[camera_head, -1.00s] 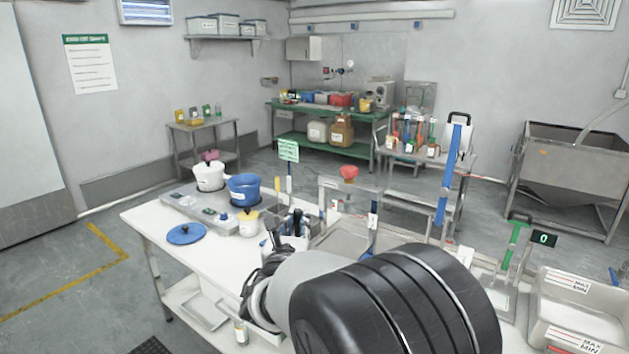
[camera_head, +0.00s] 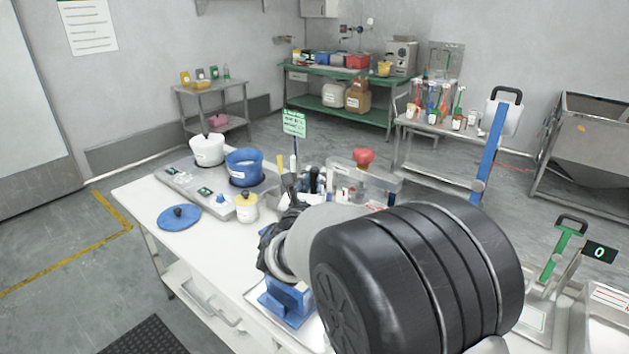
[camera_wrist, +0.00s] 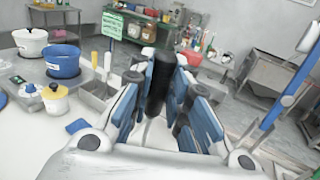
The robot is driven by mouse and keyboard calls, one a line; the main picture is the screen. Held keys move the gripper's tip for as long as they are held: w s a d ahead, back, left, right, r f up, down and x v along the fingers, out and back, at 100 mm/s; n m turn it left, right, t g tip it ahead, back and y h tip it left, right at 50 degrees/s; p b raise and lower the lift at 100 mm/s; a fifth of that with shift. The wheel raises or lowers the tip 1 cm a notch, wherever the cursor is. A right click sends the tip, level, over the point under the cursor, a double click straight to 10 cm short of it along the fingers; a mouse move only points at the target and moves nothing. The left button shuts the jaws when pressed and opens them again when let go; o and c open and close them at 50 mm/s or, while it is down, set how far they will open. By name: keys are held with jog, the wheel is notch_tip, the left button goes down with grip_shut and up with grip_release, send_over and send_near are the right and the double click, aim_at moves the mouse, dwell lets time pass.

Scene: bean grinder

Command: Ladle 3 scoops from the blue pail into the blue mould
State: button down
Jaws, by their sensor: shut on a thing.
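The blue pail (camera_head: 245,168) stands open on the grey hotplate unit at the back of the white table; it also shows at upper left in the wrist view (camera_wrist: 62,62). My gripper (camera_wrist: 160,88) is shut on a black handle (camera_wrist: 159,76), which stands roughly upright between its blue-padded fingers. I take it for the ladle's; its bowl is not seen. In the head view my arm largely hides the gripper (camera_head: 277,243). A blue block-like thing (camera_head: 287,299), possibly the blue mould, sits on a metal tray below my arm, partly hidden.
A white pail (camera_head: 207,150) stands left of the blue one. A blue lid (camera_head: 179,217) lies on the table, near a cream pot with a yellow lid (camera_head: 247,207). A utensil holder (camera_wrist: 98,92) and a green sign (camera_head: 294,123) stand close to my gripper.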

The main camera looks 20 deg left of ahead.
jog(key=s+a+f+n+y, duration=0.1)
jog(key=s+a+f+n, duration=0.1)
jog(key=a+n, duration=0.3)
jog(key=s+a+f+n+t+y, duration=0.1)
jog(key=s+a+f+n, duration=0.2)
jog(key=a, duration=0.5)
jog(key=s+a+f+n+t+y, duration=0.1)
jog(key=s+a+f+n, duration=0.1)
jog(key=a+f+n, duration=0.2)
jog(key=shift+s+a+f+n+y+p, duration=0.15)
jog(key=shift+a+f+n+y+p, duration=0.25)
jog(key=shift+a+n, duration=1.55)
jog(key=shift+d+r, duration=0.2)
jog(key=shift+d, duration=0.05)
